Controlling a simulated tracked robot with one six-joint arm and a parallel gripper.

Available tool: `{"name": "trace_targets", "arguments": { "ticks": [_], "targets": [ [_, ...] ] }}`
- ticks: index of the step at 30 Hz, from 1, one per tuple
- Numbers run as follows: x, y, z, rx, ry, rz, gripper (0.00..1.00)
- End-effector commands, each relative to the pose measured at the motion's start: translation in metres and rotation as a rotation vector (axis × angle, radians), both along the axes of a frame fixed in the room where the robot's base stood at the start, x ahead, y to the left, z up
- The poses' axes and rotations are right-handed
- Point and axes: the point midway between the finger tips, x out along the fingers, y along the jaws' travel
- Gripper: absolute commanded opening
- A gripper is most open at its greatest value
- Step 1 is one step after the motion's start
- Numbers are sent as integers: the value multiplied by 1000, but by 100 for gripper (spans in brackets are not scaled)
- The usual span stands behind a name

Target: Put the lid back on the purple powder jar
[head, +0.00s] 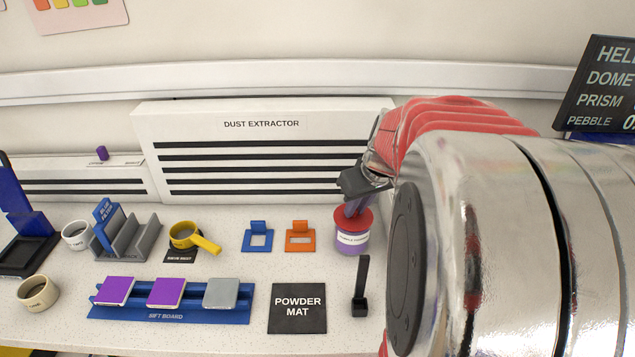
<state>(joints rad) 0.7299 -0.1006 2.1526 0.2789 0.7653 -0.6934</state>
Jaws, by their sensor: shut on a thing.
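The purple powder jar (351,245) stands upright at the back right of the bench, with a white label on its front. A red lid (354,219) is at the top of the jar, wider than the body. I cannot tell whether it is fully seated or slightly above the rim. My gripper (354,208) reaches down from above and is shut on the lid's top. The fingertips and the grip are small and partly hidden here.
My arm covers the right side. The dust extractor (262,192) stands behind. A black scoop (360,300) stands in front of the jar, beside the powder mat (297,324).

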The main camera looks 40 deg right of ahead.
Motion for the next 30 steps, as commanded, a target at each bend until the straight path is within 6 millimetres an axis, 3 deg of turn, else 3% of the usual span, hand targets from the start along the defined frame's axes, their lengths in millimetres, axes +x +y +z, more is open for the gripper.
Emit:
{"name": "trace_targets", "arguments": {
  "ticks": [26,27,30],
  "targets": [
    [0,-1,-1,-1,0,-1,0],
    [0,-1,-1,-1,0,-1,16],
    [0,-1,-1,-1,0,-1,23]
  ]
}}
